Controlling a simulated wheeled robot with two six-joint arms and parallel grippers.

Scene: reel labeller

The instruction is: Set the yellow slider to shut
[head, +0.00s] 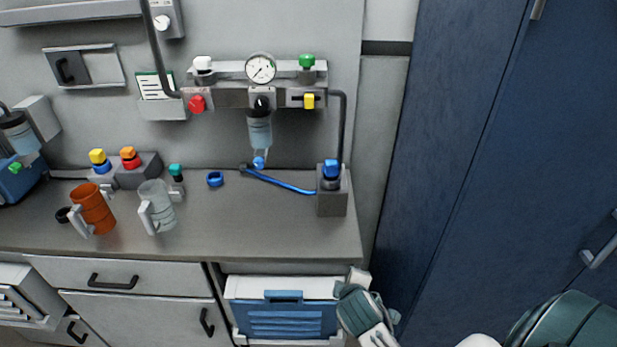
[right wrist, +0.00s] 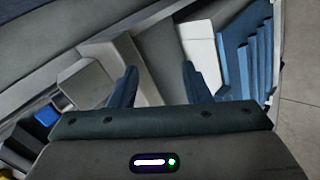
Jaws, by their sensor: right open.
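The yellow slider (head: 309,101) is a small yellow knob in a dark slot on a grey block, at the right end of the wall-mounted valve unit (head: 232,97). It sits near the slot's left-to-right middle; its exact setting is too small to read. My right gripper (head: 352,284) is far below it, in front of the bench's right front corner, near the blue crate. In the right wrist view the right gripper (right wrist: 160,85) is open, with nothing between its fingers. My left gripper is not in view.
A red knob (head: 197,104), gauge (head: 261,68) and green knob (head: 306,61) surround the slider. Below stands a grey block with a blue cap (head: 331,169). Mugs (head: 157,207) stand left on the bench. A blue crate (head: 286,318) sits below; a dark blue cabinet (head: 450,150) stands right.

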